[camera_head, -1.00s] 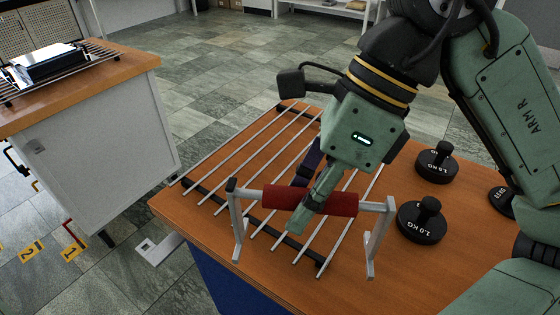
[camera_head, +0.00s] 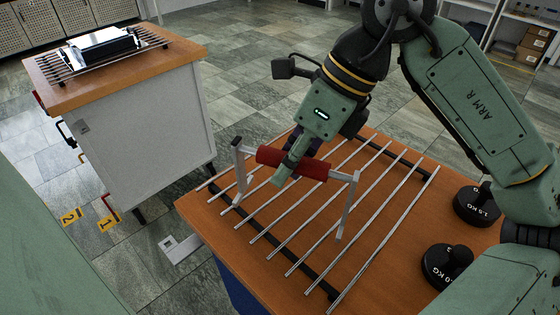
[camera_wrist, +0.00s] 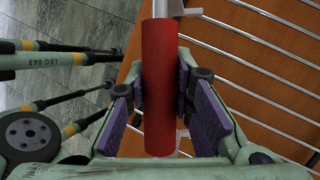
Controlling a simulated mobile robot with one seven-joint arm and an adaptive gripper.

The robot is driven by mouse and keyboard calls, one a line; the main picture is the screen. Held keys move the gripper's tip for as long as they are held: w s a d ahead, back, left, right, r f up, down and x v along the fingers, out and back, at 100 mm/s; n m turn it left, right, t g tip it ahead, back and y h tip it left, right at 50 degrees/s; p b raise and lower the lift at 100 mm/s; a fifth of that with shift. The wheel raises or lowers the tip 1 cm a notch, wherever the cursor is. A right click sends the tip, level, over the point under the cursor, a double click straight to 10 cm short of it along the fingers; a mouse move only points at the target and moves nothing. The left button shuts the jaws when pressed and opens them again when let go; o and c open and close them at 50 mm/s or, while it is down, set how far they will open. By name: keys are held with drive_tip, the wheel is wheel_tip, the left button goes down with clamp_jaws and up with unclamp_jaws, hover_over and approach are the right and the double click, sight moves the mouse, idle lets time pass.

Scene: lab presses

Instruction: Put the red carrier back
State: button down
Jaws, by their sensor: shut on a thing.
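The red carrier is a metal frame with two legs and a red grip (camera_head: 310,168); the grip also fills the middle of the wrist view (camera_wrist: 158,90). My gripper (camera_head: 288,170) is shut on the red grip, with purple pads on both sides of it in the wrist view. The carrier is upright over the metal rod rack (camera_head: 292,268) on the wooden table. Its left leg (camera_head: 240,175) is near the rack's left part and its right leg (camera_head: 347,205) is over the middle rods. I cannot tell whether the feet touch the rods.
Two black weights (camera_head: 447,264) stand on the table to the right of the rack. A second bench (camera_head: 140,125) at the left bears another rod rack (camera_head: 70,68) with a silver and black device (camera_head: 103,46). Floor lies between the benches, with yellow number tags (camera_head: 107,222).

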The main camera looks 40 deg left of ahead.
drive_tip(key=shift+w+a, duration=0.2)
drive_tip(key=shift+a, duration=0.3)
drive_tip(key=shift+w+a, duration=0.2)
drive_tip(key=shift+a, duration=0.3)
drive_tip(key=f, duration=0.1)
drive_tip(key=f+p, duration=0.1)
drive_tip(key=f, duration=0.1)
drive_tip(key=shift+w+a+f+p, duration=0.15)
drive_tip(key=shift+a+f+p, duration=0.1)
drive_tip(key=shift+f+p, duration=0.1)
drive_tip(key=shift+f+b, duration=0.2)
drive_tip(key=shift+b, duration=0.15)
drive_tip(key=c, duration=1.4)
unclamp_jaws()
drive_tip(key=v, duration=1.2)
drive_tip(key=shift+r+b, duration=0.2)
drive_tip(key=shift+b, duration=0.15)
